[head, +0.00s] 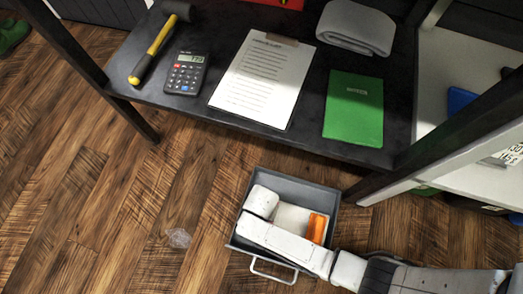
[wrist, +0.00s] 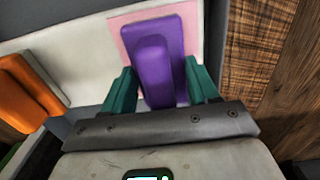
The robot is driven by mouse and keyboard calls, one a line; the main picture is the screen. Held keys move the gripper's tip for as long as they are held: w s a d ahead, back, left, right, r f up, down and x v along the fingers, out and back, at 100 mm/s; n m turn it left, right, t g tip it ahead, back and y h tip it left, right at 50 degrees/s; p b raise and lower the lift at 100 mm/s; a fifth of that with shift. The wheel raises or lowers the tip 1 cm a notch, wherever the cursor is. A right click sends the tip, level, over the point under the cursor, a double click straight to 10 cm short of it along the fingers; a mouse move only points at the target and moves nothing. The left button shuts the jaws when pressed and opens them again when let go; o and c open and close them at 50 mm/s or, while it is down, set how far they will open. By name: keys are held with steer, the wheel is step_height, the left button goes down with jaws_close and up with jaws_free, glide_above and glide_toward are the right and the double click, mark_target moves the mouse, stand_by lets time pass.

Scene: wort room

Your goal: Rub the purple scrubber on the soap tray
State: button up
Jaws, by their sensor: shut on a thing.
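The purple scrubber (wrist: 160,60) is between the teal fingers of my gripper (wrist: 160,82), which is shut on it. Behind it is a pink patch (wrist: 122,30) on a pale, flat tray (wrist: 75,48), which I take for the soap tray. The scrubber overlaps the pink patch in the wrist view; I cannot tell whether they touch. In the head view the pale tray (head: 287,214) lies inside a grey box, and my arm reaches over it. My fingers and the purple scrubber are hidden there.
An orange block (head: 316,228) lies at the right in the grey box (head: 300,181), which has a front handle (head: 272,271). A dark table above holds a hammer (head: 153,48), calculator (head: 185,73), clipboard (head: 265,80), green book (head: 354,108) and folded towel (head: 356,27). Wooden floor is open at left.

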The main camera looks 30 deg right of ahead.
steer(key=shift+f, duration=0.4)
stand_by(1.4)
step_height(320, 180, up, 7)
steer(key=p, duration=0.7)
stand_by(0.4)
